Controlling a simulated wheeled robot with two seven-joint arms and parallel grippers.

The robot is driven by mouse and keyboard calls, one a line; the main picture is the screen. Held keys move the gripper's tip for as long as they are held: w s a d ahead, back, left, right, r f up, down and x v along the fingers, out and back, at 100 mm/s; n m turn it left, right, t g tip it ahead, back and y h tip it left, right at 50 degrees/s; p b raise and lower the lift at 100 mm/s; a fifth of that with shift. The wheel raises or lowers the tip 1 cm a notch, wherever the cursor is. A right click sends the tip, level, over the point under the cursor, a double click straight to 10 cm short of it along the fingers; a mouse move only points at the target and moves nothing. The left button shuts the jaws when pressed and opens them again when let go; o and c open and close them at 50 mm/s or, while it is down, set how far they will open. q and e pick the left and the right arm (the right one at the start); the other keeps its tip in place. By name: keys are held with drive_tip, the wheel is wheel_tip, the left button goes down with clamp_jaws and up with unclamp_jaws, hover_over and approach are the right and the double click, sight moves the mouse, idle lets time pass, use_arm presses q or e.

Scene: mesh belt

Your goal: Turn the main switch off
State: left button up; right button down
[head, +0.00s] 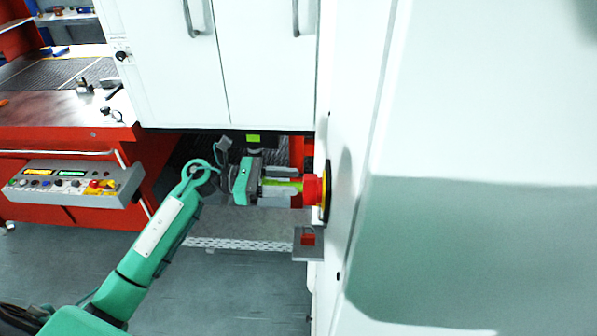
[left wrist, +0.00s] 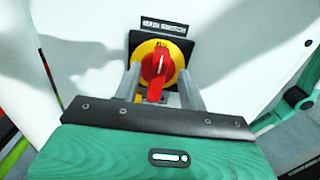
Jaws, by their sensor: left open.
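The main switch is a red rotary handle (left wrist: 157,72) on a round yellow plate with a black backing, under a black label (left wrist: 164,27) reading "MAIN SWITCH". In the left wrist view the handle stands about upright. In the head view the red switch (head: 313,190) juts sideways from the white cabinet wall. My left gripper (head: 299,190) is open, its two grey fingers pointing at the switch, with the red handle between the fingertips. In the left wrist view the fingers (left wrist: 160,84) stand on either side of the handle. I cannot tell whether they touch it. My right gripper is not visible.
The white cabinet wall (head: 345,150) fills the right side, close to the fingers. White cabinet doors (head: 265,60) hang above my left gripper. A red machine with a button panel (head: 75,183) stands at the left. The grey floor (head: 240,295) below is clear.

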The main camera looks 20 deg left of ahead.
sight(312, 190)
use_arm(q)
drive_tip(key=p+x, duration=0.1)
drive_tip(key=x, duration=0.2)
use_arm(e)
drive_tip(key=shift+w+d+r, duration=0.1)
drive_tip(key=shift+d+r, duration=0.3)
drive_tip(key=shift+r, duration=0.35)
use_arm(q)
drive_tip(key=shift+c, duration=0.2)
clamp_jaws()
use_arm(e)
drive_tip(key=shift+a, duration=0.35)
